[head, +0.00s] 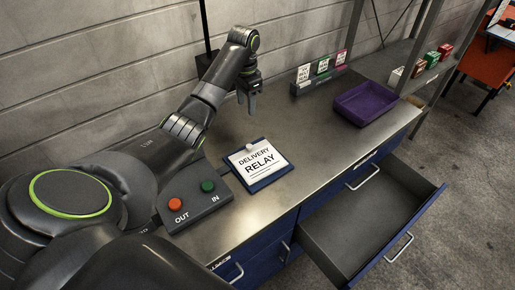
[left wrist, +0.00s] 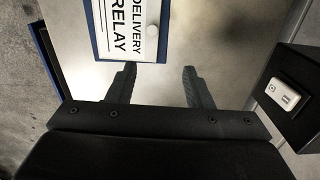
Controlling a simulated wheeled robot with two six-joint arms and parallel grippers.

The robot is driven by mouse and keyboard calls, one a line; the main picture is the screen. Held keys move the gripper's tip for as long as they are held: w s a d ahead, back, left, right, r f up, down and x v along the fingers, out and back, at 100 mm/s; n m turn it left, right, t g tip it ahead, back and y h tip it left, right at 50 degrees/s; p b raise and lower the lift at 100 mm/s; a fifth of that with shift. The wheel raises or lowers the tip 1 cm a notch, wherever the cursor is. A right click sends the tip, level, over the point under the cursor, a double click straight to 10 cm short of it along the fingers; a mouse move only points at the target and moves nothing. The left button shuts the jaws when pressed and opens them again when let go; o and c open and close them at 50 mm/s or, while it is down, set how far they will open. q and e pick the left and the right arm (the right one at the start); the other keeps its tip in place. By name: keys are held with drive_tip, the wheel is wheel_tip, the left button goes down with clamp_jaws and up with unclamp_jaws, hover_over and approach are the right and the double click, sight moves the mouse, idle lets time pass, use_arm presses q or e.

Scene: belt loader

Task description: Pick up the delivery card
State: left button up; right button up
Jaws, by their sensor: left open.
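The delivery card (head: 262,160) is white and reads "DELIVERY RELAY". It lies on a blue clipboard (head: 257,184) with a pale clip, flat on the metal worktop. My left gripper (head: 251,108) points down above the worktop, beyond the card. It is open and empty, apart from the card. In the left wrist view the gripper's two fingers (left wrist: 158,80) stand apart over bare metal, and the card (left wrist: 125,28) shows at the top, cut off by the frame edge. My right gripper is not in view.
A grey box with a red OUT button (head: 175,204) and a green IN button (head: 208,186) sits near the card. A purple tray (head: 366,104) and a card rack (head: 319,80) stand farther along. An open drawer (head: 360,215) juts out in front.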

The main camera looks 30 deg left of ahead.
use_arm(q)
wheel_tip(320, 180, down, 3)
drive_tip(key=s+d+b, duration=0.1)
drive_tip(key=b, duration=0.6)
hover_over(249, 146)
wheel_tip(249, 146, down, 4)
drive_tip(key=f, duration=0.2)
drive_tip(key=f+p, duration=0.1)
drive_tip(key=f, duration=0.1)
drive_tip(key=shift+w+a+f, duration=0.25)
drive_tip(key=shift+a, duration=0.15)
drive_tip(key=shift+d+f+p, duration=0.1)
drive_tip(key=shift+f+p, duration=0.1)
drive_tip(key=shift+p, duration=0.1)
drive_tip(key=f, duration=0.1)
drive_tip(key=f+p, duration=0.1)
drive_tip(key=f, duration=0.2)
drive_tip(key=shift+s+d+f, duration=0.2)
drive_tip(key=shift+d, duration=0.15)
drive_tip(key=shift+f, duration=0.25)
drive_tip(key=c, duration=0.9)
clamp_jaws()
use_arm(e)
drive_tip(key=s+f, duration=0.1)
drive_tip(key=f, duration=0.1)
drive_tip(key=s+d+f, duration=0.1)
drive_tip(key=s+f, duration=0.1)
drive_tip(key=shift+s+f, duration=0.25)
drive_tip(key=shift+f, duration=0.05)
